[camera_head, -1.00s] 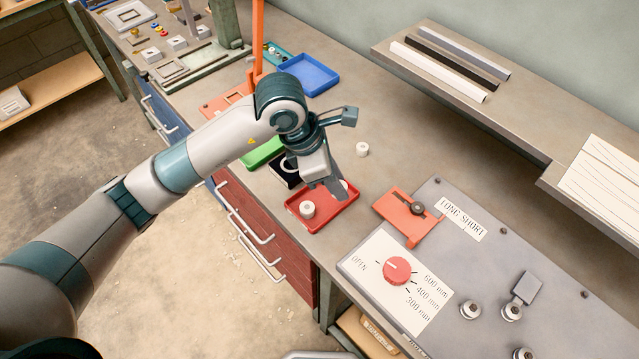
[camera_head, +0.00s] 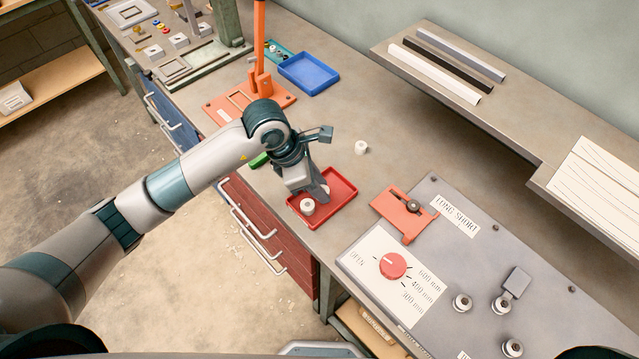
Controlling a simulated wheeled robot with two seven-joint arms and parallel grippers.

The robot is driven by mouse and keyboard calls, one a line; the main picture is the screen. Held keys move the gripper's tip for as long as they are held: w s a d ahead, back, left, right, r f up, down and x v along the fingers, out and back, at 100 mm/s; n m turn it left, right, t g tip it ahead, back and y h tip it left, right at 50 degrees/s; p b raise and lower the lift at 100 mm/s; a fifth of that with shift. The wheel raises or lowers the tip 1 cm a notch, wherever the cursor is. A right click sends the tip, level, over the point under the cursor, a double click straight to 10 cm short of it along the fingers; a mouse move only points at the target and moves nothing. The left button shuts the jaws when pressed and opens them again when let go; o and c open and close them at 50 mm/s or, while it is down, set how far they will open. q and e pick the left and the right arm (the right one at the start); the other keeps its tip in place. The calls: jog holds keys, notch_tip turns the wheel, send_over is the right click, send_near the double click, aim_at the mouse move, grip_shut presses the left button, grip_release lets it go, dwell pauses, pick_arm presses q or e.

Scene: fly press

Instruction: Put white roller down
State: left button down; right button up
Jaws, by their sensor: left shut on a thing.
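My left gripper (camera_head: 320,194) points down into the red tray (camera_head: 344,204) on the bench. It is shut on a white roller (camera_head: 326,188), mostly hidden behind the fingers; only a small pale part shows. Whether this roller touches the tray floor I cannot tell. Another white roller (camera_head: 307,206) stands in the tray, just left of the fingertips. A third white roller (camera_head: 361,147) stands on the bench behind the tray. My right gripper is out of view.
A blue tray (camera_head: 309,73) and an orange press (camera_head: 260,80) stand further back. A green tray (camera_head: 259,160) is mostly hidden by my arm. An orange fixture (camera_head: 403,213) and a grey panel with a red knob (camera_head: 393,265) lie to the right. Bench around the lone roller is clear.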

pick_arm(q)
jog(key=shift+f, duration=0.45)
jog(key=shift+f, duration=0.1)
jog(key=shift+f, duration=0.1)
jog(key=c, duration=1.5)
grip_release()
jog(key=shift+o, duration=0.2)
